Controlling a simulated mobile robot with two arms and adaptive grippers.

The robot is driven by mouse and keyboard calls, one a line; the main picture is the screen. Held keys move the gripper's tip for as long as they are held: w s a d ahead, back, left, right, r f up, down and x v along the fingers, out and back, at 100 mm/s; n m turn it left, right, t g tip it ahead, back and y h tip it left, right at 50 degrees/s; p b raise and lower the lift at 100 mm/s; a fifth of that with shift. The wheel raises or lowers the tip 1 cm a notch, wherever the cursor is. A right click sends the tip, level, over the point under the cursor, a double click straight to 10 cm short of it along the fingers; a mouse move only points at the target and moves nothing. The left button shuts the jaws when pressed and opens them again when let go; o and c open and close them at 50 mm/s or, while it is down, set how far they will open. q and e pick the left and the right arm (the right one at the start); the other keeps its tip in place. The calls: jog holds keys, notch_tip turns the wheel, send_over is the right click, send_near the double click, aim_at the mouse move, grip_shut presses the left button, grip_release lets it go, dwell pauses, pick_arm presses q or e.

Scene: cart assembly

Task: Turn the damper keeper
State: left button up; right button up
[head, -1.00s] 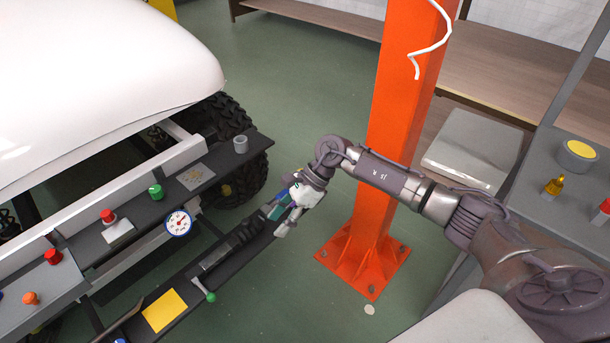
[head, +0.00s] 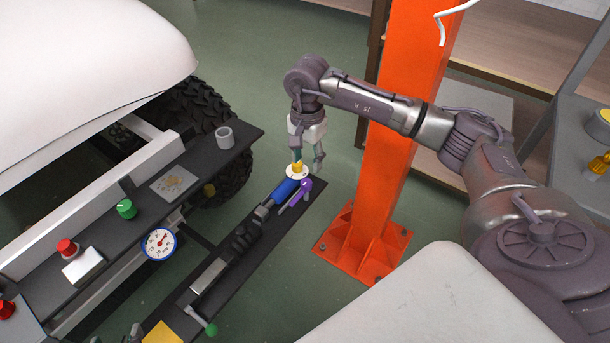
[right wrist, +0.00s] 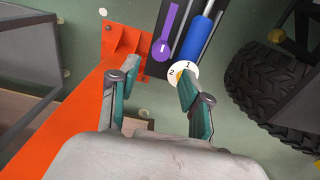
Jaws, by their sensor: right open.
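A purple keeper lever (head: 305,187) lies beside a blue cylinder, which looks like the damper (head: 285,191), at the far end of a dark narrow shelf. Both also show in the right wrist view, the purple lever (right wrist: 168,30) left of the blue cylinder (right wrist: 203,38). My right gripper (head: 308,161) is open and empty, fingers down over this end. In the right wrist view one finger partly covers the disc (right wrist: 177,70); the other is left of the purple lever. My left gripper is out of view.
An orange post (head: 405,120) stands right of the shelf (head: 230,268). The cart side at left carries a gauge (head: 160,243), a green button (head: 126,209) and a grey cup (head: 224,137). A black tyre (head: 195,105) is behind. A green-knobbed lever (head: 209,328) is nearer me.

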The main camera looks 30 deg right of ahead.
aim_at(306, 182)
notch_tip(306, 182, down, 3)
jog(key=shift+r+b, duration=0.15)
jog(key=shift+b, duration=0.7)
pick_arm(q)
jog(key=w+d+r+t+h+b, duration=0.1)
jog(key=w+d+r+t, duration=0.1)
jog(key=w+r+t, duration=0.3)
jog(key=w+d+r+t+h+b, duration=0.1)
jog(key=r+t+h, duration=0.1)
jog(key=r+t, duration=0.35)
pick_arm(e)
notch_tip(306, 182, down, 2)
notch_tip(306, 182, down, 2)
jog(key=shift+b, duration=0.55)
jog(key=shift+f+b, duration=0.65)
jog(key=shift+f, duration=0.15)
jog(key=shift+c, duration=0.3)
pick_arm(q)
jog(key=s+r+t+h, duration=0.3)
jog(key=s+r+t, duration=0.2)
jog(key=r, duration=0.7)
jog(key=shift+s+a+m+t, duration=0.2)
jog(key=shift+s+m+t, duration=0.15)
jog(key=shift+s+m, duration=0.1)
pick_arm(e)
jog(key=shift+r, duration=0.1)
jog(key=c, duration=0.6)
